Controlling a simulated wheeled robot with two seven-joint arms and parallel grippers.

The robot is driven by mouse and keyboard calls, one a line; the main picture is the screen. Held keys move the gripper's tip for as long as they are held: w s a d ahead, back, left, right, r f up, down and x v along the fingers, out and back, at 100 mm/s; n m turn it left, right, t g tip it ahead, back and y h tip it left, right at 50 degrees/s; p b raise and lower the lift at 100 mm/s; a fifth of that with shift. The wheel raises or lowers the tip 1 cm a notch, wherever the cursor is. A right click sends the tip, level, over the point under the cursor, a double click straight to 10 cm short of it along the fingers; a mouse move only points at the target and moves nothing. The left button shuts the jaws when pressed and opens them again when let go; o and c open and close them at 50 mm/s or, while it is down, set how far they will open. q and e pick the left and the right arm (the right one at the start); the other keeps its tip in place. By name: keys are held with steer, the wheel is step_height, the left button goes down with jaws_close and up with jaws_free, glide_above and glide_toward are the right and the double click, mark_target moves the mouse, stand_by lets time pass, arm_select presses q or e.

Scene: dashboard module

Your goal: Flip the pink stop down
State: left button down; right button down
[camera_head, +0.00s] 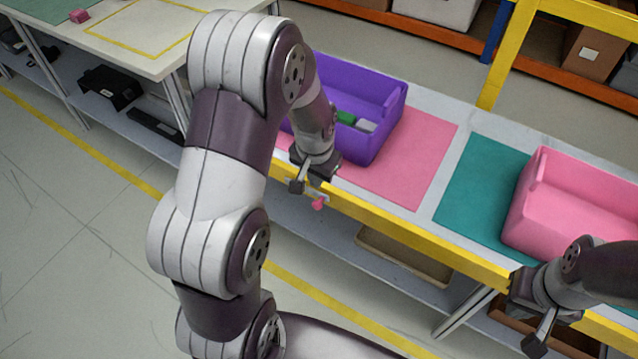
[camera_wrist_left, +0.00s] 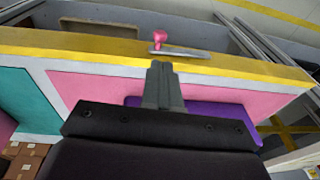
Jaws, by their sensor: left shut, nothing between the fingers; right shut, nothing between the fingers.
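The pink stop (camera_head: 319,204) shows at the yellow front edge of the table, just below my left gripper (camera_head: 297,187). In the left wrist view the pink stop (camera_wrist_left: 174,38) sits by a thin metal strip (camera_wrist_left: 180,53) at the yellow edge. My left gripper (camera_wrist_left: 162,70) is shut and empty there, with its tips just short of the strip; I cannot tell whether they touch. My right gripper (camera_head: 536,340) is shut and empty in front of the table at the lower right.
A purple bin (camera_head: 383,130) with small items stands on a pink mat (camera_head: 425,150) behind my left gripper. A pink bin (camera_head: 570,200) stands on a teal mat (camera_head: 470,195) at the right. A yellow post (camera_head: 507,55) rises behind the table. A shallow tray (camera_head: 400,255) lies on the lower shelf.

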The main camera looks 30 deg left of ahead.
mark_target(317, 203)
arm_select(q)
steer(key=f, duration=0.3)
steer(key=f+b, duration=0.1)
steer(key=f, duration=0.2)
steer(key=w+f, duration=0.1)
steer(key=f, duration=0.2)
steer(key=shift+a+f+b, duration=0.3)
steer(key=shift+f+b, duration=0.05)
steer(key=shift+f, duration=0.05)
